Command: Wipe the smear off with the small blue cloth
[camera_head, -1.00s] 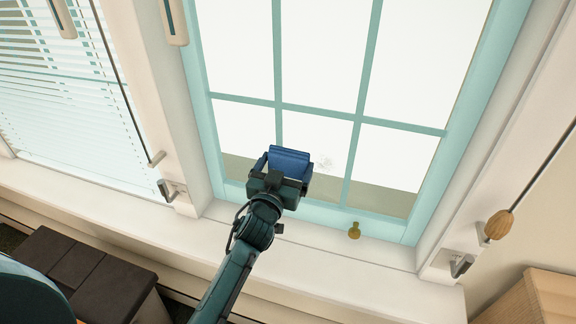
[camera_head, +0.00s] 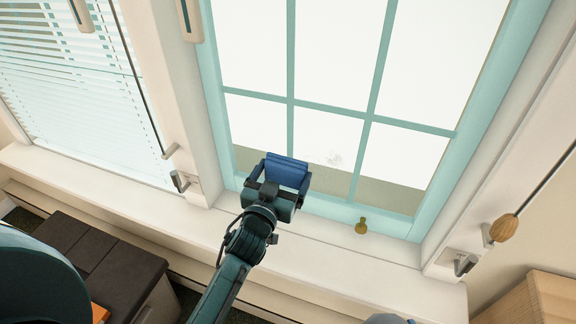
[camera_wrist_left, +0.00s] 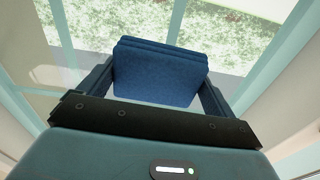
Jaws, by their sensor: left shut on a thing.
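The small blue cloth (camera_head: 286,171) is a folded pad between the fingers of my left gripper (camera_head: 284,176), which is shut on it. It also shows in the left wrist view (camera_wrist_left: 158,72), held between both fingers. The smear (camera_head: 334,159) is a faint greyish mark on a lower window pane, to the right of the cloth in the head view. The cloth is in front of the lower left of the window (camera_head: 325,124); I cannot tell whether it touches the glass. My right gripper is not in view.
A small brass knob-like thing (camera_head: 361,226) is at the bottom of the teal frame. The pale sill (camera_head: 330,262) runs below. Blinds (camera_head: 75,90) hang at left. A cord with a wooden pull (camera_head: 504,228) hangs at right. A dark padded seat (camera_head: 90,255) stands at lower left.

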